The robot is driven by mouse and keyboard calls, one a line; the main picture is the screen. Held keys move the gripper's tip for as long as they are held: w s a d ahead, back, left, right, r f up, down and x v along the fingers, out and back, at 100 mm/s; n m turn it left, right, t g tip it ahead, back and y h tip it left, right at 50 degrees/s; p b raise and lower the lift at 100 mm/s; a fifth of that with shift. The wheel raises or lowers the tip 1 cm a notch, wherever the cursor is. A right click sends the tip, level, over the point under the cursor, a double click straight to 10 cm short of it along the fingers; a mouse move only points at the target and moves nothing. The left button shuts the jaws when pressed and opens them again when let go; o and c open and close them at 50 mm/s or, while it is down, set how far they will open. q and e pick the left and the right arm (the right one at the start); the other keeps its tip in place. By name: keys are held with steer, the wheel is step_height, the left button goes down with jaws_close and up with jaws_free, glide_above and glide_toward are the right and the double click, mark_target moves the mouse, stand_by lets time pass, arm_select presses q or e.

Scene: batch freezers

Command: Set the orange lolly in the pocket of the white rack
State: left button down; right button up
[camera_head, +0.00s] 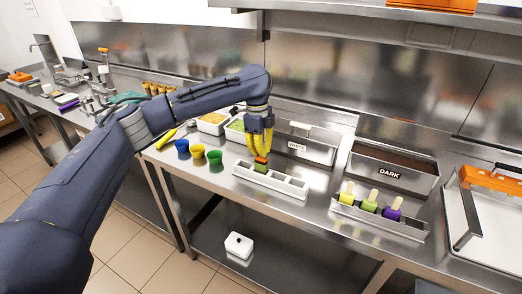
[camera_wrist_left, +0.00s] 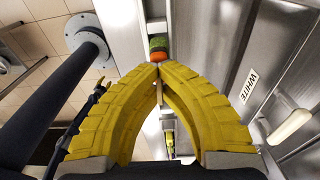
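My left gripper (camera_head: 260,150) points down over the white rack (camera_head: 293,187). Its yellow fingers come together at the tips, which also show in the left wrist view (camera_wrist_left: 158,70). A pale stick shows between them, with the orange lolly (camera_wrist_left: 160,57) just past the tips. In the head view the orange lolly (camera_head: 261,160) is at the rack's left part. A green block (camera_head: 261,168) shows right below the orange; I cannot tell if it is part of the same lolly. I cannot see whether the lolly touches the pocket floor. My right gripper is not in view.
A metal tray (camera_head: 410,230) with several lollies stands to the right. Bins labelled WHITE (camera_head: 318,149) and DARK (camera_head: 415,182) stand behind. Blue, yellow and green cups (camera_head: 215,160) stand left of the rack. A white tray (camera_head: 490,240) lies far right.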

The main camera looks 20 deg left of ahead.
mark_target(261, 159)
arm_select(q)
steer(key=shift+f, duration=1.7)
stand_by(1.7)
steer(key=c, duration=1.5)
jaws_free()
steer(key=r, duration=0.8)
steer(key=a+r, duration=0.1)
steer(key=r, duration=0.3)
steer(key=shift+w, duration=0.1)
